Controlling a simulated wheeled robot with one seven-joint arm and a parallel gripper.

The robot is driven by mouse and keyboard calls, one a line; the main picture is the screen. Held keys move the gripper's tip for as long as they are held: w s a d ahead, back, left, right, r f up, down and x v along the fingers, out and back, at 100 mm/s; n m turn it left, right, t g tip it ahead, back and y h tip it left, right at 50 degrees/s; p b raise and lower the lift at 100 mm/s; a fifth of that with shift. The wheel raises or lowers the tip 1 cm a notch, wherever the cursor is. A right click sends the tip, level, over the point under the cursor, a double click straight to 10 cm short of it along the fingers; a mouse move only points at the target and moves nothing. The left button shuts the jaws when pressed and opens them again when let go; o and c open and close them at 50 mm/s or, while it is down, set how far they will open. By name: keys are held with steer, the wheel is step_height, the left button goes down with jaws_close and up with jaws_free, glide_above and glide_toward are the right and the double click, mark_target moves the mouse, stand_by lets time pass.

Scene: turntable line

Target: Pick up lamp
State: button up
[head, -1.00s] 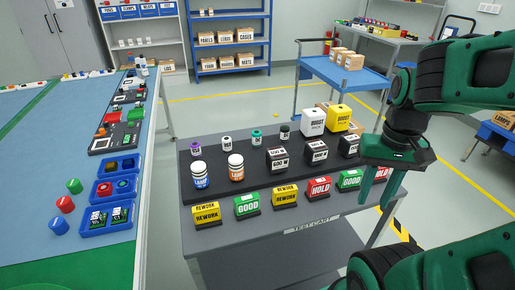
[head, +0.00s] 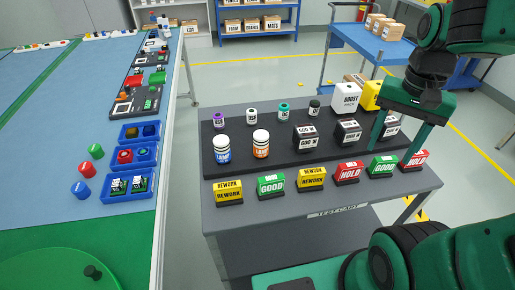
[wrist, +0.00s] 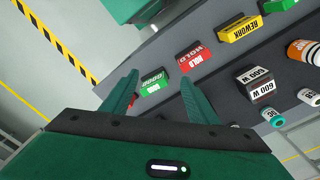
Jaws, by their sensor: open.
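Two white-capped cylinders labelled LAMP stand upright on the dark mat of the test cart: a blue-banded lamp (head: 222,150) and, to its right, an orange-banded lamp (head: 261,144). The orange one also shows at the right edge of the wrist view (wrist: 302,51); the blue one is not visible there. My gripper (head: 393,151) is open and empty above the right end of the cart, well right of both lamps. In the wrist view, the green GOOD block (wrist: 152,84) shows beyond the gap between my open fingers (wrist: 160,98).
A row of REWORK, GOOD and HOLD blocks (head: 271,186) lines the cart's front. Dark 600 W blocks (head: 305,138) stand right of the lamps; small cylinders (head: 252,117) stand behind. The blue table (head: 60,120) with trays is at left. Floor shows between table and cart.

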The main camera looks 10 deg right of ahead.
steer(key=w+a+r+m, duration=0.2)
steer(key=w+a, duration=0.4)
step_height(320, 180, up, 2)
steer(key=m, duration=0.5)
glide_above(261, 134)
steer(key=shift+s+d+r, duration=0.1)
steer(key=shift+s, duration=0.1)
steer(key=shift+a+f, duration=0.2)
steer(key=shift+a, duration=0.05)
steer(key=shift+w+d+f, duration=0.1)
steer(key=shift+w+f, duration=0.05)
steer(key=shift+f, duration=2.45)
steer(key=shift+w+d+f, duration=0.1)
steer(key=shift+f, duration=2.45)
steer(key=c, duration=1.2)
